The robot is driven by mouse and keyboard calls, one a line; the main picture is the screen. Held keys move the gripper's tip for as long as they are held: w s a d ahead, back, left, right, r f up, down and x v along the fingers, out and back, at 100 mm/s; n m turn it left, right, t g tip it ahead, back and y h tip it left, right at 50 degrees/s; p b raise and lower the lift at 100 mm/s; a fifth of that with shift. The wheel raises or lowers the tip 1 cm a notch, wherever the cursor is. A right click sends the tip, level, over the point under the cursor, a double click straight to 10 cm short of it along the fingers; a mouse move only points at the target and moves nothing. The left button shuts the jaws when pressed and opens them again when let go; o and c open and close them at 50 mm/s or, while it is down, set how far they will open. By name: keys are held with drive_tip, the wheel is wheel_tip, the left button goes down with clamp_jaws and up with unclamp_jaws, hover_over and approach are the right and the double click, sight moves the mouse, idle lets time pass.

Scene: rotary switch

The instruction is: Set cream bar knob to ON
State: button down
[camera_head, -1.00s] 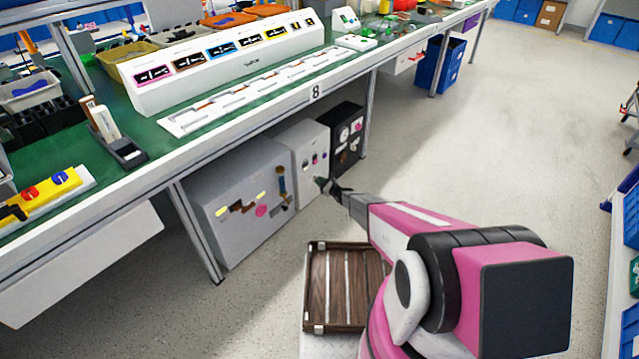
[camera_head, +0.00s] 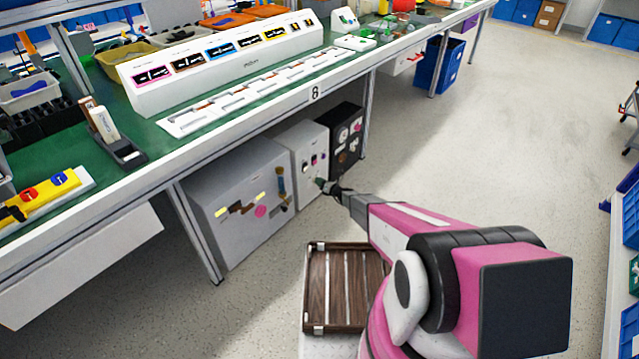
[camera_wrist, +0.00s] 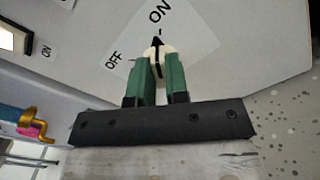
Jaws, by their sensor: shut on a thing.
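The cream bar knob (camera_wrist: 158,50) sits on a pale label plate (camera_wrist: 196,36) in the wrist view. A black arrow shows at the knob and points up toward the printed ON. OFF is printed to its lower left. My gripper (camera_wrist: 158,66) is shut on the knob, with one green finger on each side covering part of it. In the head view my gripper (camera_head: 322,184) is at the front of the light grey box (camera_head: 309,164) under the bench. The knob is too small to make out there.
A grey cabinet (camera_head: 230,170) stands left of the box and a black one (camera_head: 345,150) right. The workbench (camera_head: 215,140) hangs above. A wooden crate (camera_head: 316,290) lies below my arm. In the wrist view, another switch (camera_wrist: 20,38) and a yellow-handled valve (camera_wrist: 33,124) are at left.

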drive_tip(key=shift+f+m, duration=0.1)
drive_tip(key=shift+m, duration=0.7)
drive_tip(key=shift+d, duration=0.1)
drive_tip(key=c, duration=1.1)
unclamp_jaws()
drive_tip(key=v, duration=1)
drive_tip(key=shift+s+d, duration=0.3)
